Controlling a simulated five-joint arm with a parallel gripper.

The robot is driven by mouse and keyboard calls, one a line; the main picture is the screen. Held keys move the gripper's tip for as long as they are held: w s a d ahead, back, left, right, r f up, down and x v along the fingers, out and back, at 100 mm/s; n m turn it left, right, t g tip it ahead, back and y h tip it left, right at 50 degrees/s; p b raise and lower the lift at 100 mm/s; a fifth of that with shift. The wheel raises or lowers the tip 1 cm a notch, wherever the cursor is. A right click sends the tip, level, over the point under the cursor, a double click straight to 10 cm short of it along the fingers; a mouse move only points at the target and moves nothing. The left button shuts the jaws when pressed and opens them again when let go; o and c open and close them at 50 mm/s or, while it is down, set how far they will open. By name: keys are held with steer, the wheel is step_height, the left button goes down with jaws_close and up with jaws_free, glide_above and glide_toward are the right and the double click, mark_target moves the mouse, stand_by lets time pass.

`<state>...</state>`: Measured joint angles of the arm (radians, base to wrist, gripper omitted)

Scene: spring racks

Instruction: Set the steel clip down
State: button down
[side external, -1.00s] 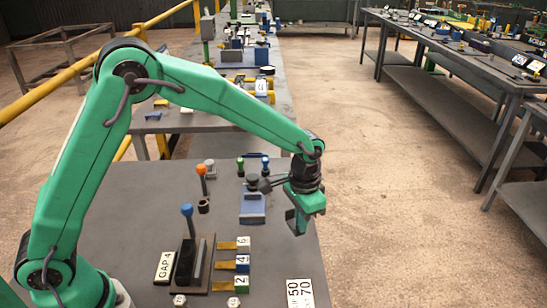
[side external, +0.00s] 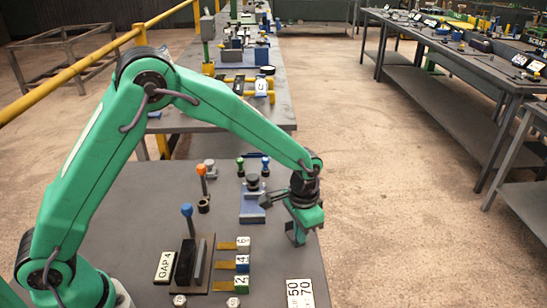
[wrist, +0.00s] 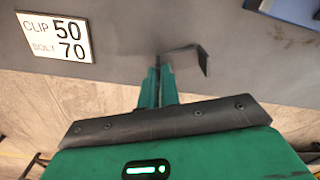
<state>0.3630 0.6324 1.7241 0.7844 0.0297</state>
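The steel clip (wrist: 190,52) is a thin, dark grey bent strip with one end turned down, seen in the wrist view. My gripper (wrist: 159,72) has its two green fingers close together, with the clip's left end between their tips. The rest of the clip sticks out to the right. In the side view my gripper (side external: 298,235) points down at the right edge of the grey bench (side external: 130,205). The clip cannot be made out clearly there, and I cannot tell whether it touches the bench.
A white plate reading CLIP 50, BOLT 70 (wrist: 57,37) lies left of the fingers in the wrist view. A blue fixture (side external: 253,205) stands left of my gripper, and numbered tags (side external: 242,262) and a GAP 4 block (side external: 190,262) stand nearer. Floor lies beyond the edge.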

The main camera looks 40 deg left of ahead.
steer(key=c, duration=1.6)
jaws_free()
steer(key=shift+f, duration=0.1)
step_height(320, 180, up, 12)
steer(key=shift+r, duration=0.2)
